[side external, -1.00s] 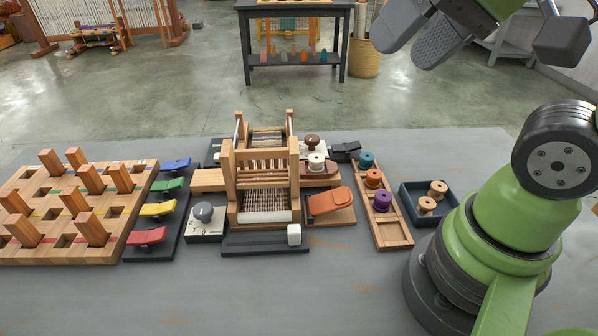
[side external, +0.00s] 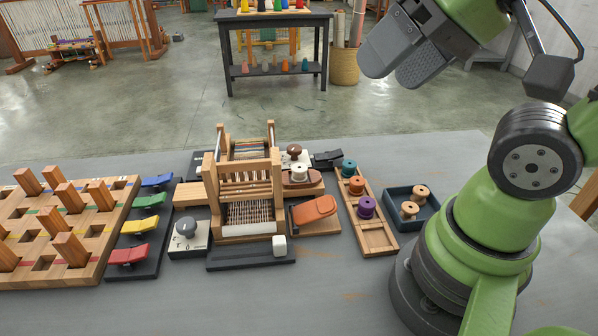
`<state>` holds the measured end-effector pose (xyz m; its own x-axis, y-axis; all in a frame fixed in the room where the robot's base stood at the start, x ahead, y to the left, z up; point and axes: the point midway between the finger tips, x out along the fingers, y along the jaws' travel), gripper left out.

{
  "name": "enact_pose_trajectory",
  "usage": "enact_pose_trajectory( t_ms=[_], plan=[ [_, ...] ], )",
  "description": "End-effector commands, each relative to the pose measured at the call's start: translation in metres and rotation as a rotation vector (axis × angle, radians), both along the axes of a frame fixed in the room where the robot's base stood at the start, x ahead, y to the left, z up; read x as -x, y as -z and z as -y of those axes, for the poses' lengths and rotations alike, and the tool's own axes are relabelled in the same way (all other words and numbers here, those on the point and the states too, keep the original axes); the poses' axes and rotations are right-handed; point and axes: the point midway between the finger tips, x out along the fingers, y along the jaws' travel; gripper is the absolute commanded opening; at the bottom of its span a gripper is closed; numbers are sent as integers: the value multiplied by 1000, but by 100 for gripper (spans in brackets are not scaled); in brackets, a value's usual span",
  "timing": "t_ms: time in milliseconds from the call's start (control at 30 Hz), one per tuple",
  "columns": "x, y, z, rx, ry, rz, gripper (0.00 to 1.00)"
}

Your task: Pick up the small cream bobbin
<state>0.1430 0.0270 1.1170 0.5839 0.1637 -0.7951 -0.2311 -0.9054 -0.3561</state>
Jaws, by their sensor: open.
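A small cream bobbin (side external: 299,174) stands upright on a brown, boat-shaped piece (side external: 300,184) just right of the wooden loom (side external: 245,185). Two tan wooden bobbins, one (side external: 420,192) behind the other (side external: 409,210), are in a dark blue tray (side external: 431,222) farther right. My gripper (side external: 397,66) is open and empty in the upper right, high above the table and well away from the cream bobbin. Its two grey fingers point down and to the left.
A wooden rack (side external: 376,241) holds teal, orange and purple spools between the loom and the tray. An orange pedal (side external: 314,208) is right of the loom. A pegboard (side external: 103,216) and coloured levers (side external: 150,201) are at left. The grey table's front is clear.

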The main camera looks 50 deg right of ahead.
Motion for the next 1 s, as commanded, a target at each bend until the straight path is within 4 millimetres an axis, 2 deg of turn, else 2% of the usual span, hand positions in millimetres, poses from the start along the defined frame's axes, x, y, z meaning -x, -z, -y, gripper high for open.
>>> enact_pose_trajectory(
  t_ms=[267,367,567,667,800,1000],
  plan=[
    [-6,0,2,23,-19,-15,65],
    [-22,0,6,81,-74,-52,65],
    [-76,16,22,257,-287,-174,65],
    [-104,33,33,331,-413,-238,65],
    [-138,68,50,412,-605,-327,65],
    [-171,128,71,475,-864,-425,65]
  ],
)
